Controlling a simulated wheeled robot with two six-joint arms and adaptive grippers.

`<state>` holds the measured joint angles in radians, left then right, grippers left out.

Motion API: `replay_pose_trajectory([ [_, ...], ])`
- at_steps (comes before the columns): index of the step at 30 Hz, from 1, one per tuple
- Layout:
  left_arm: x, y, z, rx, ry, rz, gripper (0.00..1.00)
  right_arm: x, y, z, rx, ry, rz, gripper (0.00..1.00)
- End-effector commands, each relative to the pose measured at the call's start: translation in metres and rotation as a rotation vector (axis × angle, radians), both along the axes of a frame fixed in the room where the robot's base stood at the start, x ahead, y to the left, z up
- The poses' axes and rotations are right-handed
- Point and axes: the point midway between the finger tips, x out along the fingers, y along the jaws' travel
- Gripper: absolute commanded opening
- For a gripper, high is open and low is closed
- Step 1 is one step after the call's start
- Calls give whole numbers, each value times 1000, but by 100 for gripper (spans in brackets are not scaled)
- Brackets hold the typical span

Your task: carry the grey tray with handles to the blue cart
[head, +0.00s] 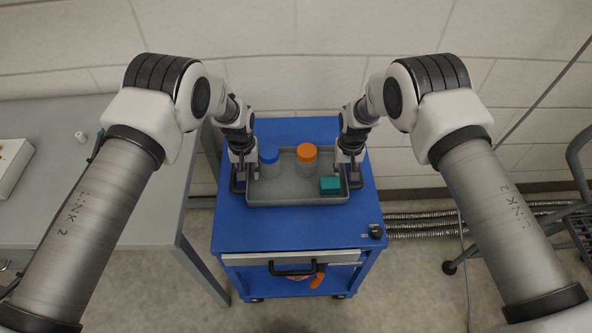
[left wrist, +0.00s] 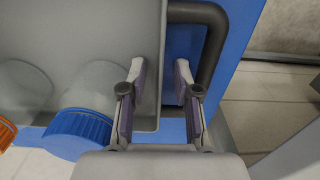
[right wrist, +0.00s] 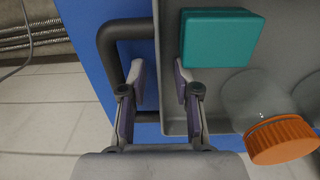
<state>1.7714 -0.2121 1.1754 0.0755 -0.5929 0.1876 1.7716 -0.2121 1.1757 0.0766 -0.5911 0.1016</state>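The grey tray (head: 285,198) sits on the top of the blue cart (head: 290,232). In it are a blue-capped jar (head: 269,164), an orange-capped jar (head: 307,155) and a teal box (head: 330,185). My left gripper (left wrist: 160,72) is open at the tray's left end, one finger on the inner side of the tray wall, the other between wall and dark handle (left wrist: 212,45). My right gripper (right wrist: 158,72) is open likewise at the right end, by the other handle (right wrist: 108,50). Neither gripper is closed on anything. Finger contact with the tray is unclear.
A grey table (head: 60,200) stands left of the cart, with a white box (head: 12,165) on it. A small black knob (head: 376,231) is on the cart's front right corner. Corrugated hoses (head: 420,222) run along the wall. A dark wheeled frame (head: 560,225) stands at the right.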

Motion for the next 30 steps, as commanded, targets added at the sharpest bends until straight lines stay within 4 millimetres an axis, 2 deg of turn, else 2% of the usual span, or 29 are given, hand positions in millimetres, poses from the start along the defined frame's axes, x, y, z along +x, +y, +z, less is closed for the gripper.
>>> replay_pose_trajectory([
  [5,1,0,16,0,-2,0,31,0,0,0,0,0,0,31],
  [15,0,0,98,0,-3,0,31,0,0,0,0,0,0,31],
  [18,0,0,113,1,-2,-1,31,0,0,0,0,0,0,31],
  [23,0,0,121,0,-1,-1,31,0,0,7,0,0,0,31],
  [26,0,0,121,0,0,-1,31,1,-1,24,-1,-2,1,31],
  [30,0,0,120,0,-1,0,31,1,-1,60,-1,-4,0,31],
])
